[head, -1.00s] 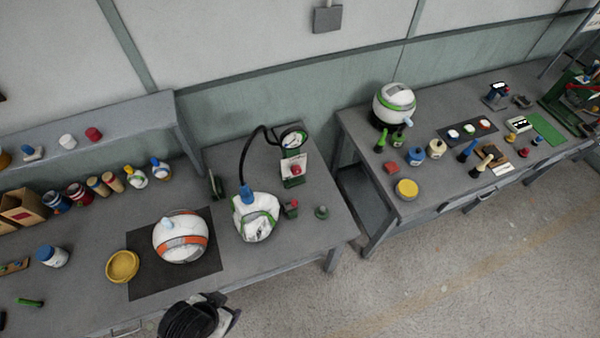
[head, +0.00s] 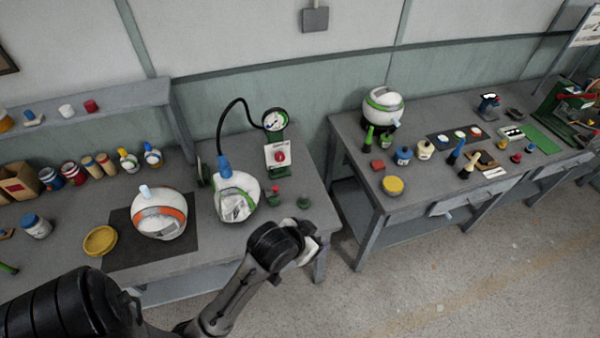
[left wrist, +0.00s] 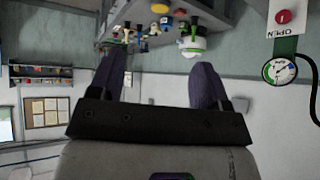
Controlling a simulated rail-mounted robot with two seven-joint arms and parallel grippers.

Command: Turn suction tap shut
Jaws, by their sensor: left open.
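The suction stand has a round gauge (head: 275,121) on top and a red tap knob (head: 281,157) on a white plate below it. A black hose runs from it to the blue fitting on a white and green ball (head: 236,196). In the left wrist view the red knob (left wrist: 284,17) is at the upper right beside an upside-down OPEN label, with the gauge (left wrist: 279,71) below it. My left gripper (head: 308,250) is in front of the bench's right end, apart from the tap. Its two fingers (left wrist: 160,82) are spread with nothing between them. My right gripper is not seen.
A second bench (head: 350,133) stands right, across a floor gap.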

